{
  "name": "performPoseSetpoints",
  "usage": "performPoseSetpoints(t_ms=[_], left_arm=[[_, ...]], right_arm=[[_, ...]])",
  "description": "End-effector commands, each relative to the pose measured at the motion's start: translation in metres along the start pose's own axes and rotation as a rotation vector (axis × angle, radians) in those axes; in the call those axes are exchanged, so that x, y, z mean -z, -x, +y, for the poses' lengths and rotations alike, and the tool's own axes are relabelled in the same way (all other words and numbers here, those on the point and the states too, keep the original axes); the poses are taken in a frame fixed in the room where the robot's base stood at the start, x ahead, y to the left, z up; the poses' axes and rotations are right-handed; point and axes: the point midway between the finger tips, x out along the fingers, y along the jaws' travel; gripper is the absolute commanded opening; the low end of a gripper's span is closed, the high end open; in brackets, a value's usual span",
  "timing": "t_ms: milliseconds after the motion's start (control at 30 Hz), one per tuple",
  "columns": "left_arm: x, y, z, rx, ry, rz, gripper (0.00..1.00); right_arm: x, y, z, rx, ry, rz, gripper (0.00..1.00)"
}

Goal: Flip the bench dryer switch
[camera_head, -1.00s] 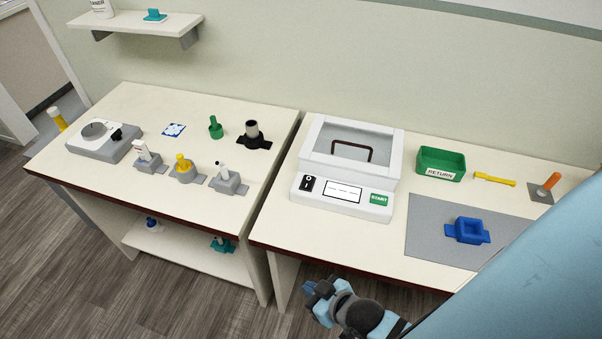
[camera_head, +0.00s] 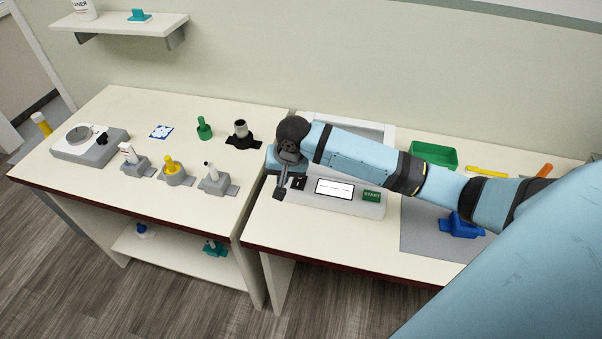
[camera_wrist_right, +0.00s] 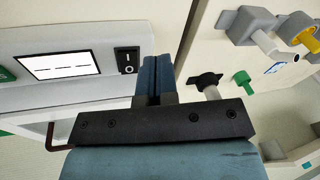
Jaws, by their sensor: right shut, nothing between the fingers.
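The white bench dryer (camera_head: 340,205) stands on the right counter, its lid partly hidden behind my right arm. Its black rocker switch (camera_head: 298,183), at the left end of the front panel, is partly covered by my gripper in the head view. In the right wrist view the switch (camera_wrist_right: 127,60) shows clearly, with white I and O marks. My right gripper (camera_wrist_right: 154,62) is shut and empty, its blue fingertips just beside the switch; I cannot tell if they touch. In the head view this gripper (camera_head: 279,190) is at the dryer's left front corner. My left gripper is not in view.
The dryer panel also has a screen (camera_head: 335,188) and a green START button (camera_head: 371,196). A green bin (camera_head: 433,155) and a blue fixture (camera_head: 461,226) lie to the right. The left counter (camera_head: 85,185) holds several small fixtures, across a narrow gap.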

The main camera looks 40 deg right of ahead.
Motion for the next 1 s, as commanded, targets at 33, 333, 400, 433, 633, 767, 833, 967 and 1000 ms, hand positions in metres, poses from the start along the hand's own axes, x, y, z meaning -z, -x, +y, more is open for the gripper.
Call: performPoseSetpoints(t_ms=[33, 333, 400, 433, 633, 767, 833, 967, 1000], left_arm=[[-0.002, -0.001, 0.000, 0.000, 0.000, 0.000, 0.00], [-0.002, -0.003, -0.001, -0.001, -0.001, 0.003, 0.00], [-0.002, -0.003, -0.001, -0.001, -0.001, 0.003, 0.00], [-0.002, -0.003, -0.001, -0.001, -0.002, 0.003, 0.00], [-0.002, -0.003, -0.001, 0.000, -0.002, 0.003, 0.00], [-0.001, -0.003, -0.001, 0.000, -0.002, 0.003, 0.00], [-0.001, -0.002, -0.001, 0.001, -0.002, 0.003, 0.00], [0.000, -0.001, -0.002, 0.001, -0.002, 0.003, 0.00], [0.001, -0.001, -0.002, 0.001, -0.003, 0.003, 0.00]], right_arm=[[0.021, 0.018, 0.006, -0.054, -0.057, 0.006, 0.00], [0.064, 0.073, 0.030, -0.234, -0.276, 0.003, 0.00], [0.065, 0.074, 0.031, -0.241, -0.284, 0.001, 0.00], [0.065, 0.075, 0.031, -0.242, -0.286, 0.001, 0.00], [0.065, 0.074, 0.031, -0.240, -0.285, 0.002, 0.00], [0.065, 0.071, 0.032, -0.241, -0.284, 0.001, 0.00], [0.065, 0.065, 0.033, -0.242, -0.285, 0.001, 0.00], [0.064, 0.046, 0.038, -0.242, -0.285, 0.001, 0.00], [0.063, 0.037, 0.040, -0.243, -0.285, 0.000, 0.00]])
